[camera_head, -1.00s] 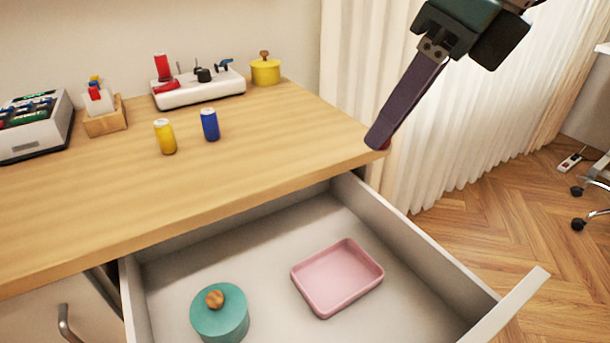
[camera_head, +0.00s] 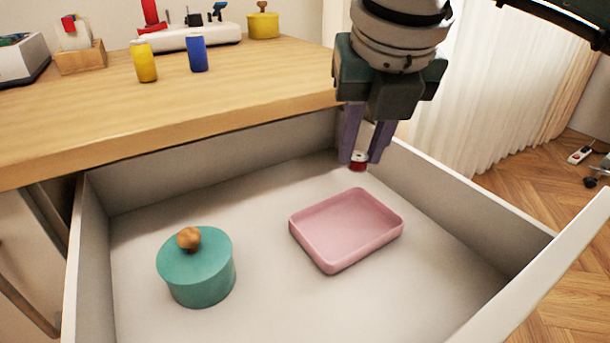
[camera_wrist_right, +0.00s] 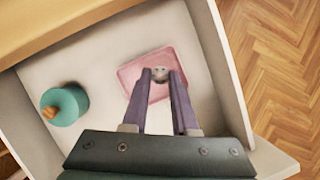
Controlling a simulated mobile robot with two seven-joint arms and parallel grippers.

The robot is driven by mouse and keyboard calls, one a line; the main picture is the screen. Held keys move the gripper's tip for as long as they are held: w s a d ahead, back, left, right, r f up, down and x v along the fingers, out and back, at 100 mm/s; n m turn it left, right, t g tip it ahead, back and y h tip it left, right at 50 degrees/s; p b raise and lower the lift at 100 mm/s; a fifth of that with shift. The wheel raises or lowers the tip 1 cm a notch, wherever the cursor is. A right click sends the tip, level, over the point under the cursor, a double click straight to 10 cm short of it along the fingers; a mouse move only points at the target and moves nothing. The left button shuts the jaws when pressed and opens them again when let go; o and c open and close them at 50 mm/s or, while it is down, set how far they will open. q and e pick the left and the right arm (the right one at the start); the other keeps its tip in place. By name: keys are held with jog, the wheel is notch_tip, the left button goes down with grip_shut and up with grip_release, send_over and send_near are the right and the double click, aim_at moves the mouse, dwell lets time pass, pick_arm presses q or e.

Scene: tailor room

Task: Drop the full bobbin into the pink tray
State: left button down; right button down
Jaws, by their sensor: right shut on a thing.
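The pink tray (camera_head: 345,228) lies empty on the floor of the open drawer, right of its middle. My right gripper (camera_head: 360,160) points down over the back right of the drawer, behind the tray in the head view. It is shut on a small red bobbin with a pale top (camera_head: 358,161). In the right wrist view the bobbin (camera_wrist_right: 159,72) sits between the fingertips, with the pink tray (camera_wrist_right: 128,72) below, partly hidden by the fingers. The bobbin is apart from the tray. My left gripper is not in view.
A teal round box (camera_head: 203,275) with a wooden knob stands left in the drawer (camera_head: 270,300). The drawer walls rise around. On the wooden tabletop stand a yellow spool (camera_head: 143,62), a blue spool (camera_head: 197,54) and a yellow pot (camera_head: 263,24).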

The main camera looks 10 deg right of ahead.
jog(key=shift+f+b, duration=0.35)
jog(key=shift+f, duration=0.6)
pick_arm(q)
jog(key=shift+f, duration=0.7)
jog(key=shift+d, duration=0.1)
pick_arm(e)
jog(key=c, duration=0.6)
grip_release()
jog(key=shift+r, duration=0.1)
pick_arm(q)
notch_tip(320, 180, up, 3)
jog(key=p, duration=0.3)
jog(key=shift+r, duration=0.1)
pick_arm(e)
jog(key=v, duration=0.9)
jog(key=shift+r, duration=0.4)
jog(key=shift+s, duration=0.15)
